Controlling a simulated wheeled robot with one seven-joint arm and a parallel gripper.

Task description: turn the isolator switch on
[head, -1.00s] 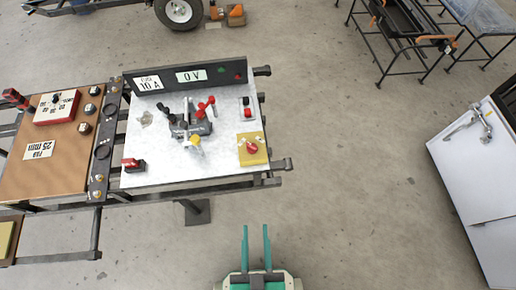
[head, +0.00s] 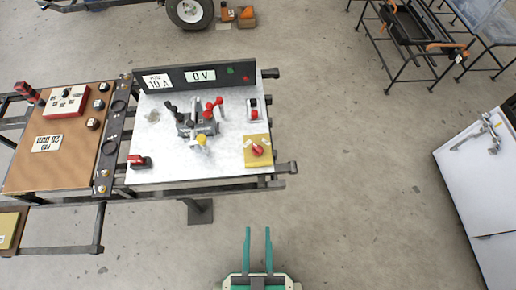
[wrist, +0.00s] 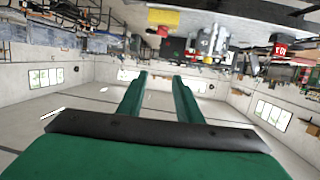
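The isolator switch appears to be the red rotary knob (head: 258,150) on a yellow plate (head: 256,160), at the front right corner of the white-topped panel (head: 160,130). The angle of the knob is too small to read for certain. The yellow plate also shows at the top of the wrist view (wrist: 180,18), with a red part below it. My gripper (head: 257,230) is in front of the panel, below the yellow plate in the head view and apart from it. Its two green fingers are parallel with an empty gap, also seen in the wrist view (wrist: 160,80).
The panel also carries a red-handled block (head: 138,161), a central clamp with red and yellow handles (head: 198,122), and a black display board (head: 228,75) reading 0 V. A dark rail (head: 293,167) sticks out at right. Floor is clear toward the white cabinet (head: 470,170).

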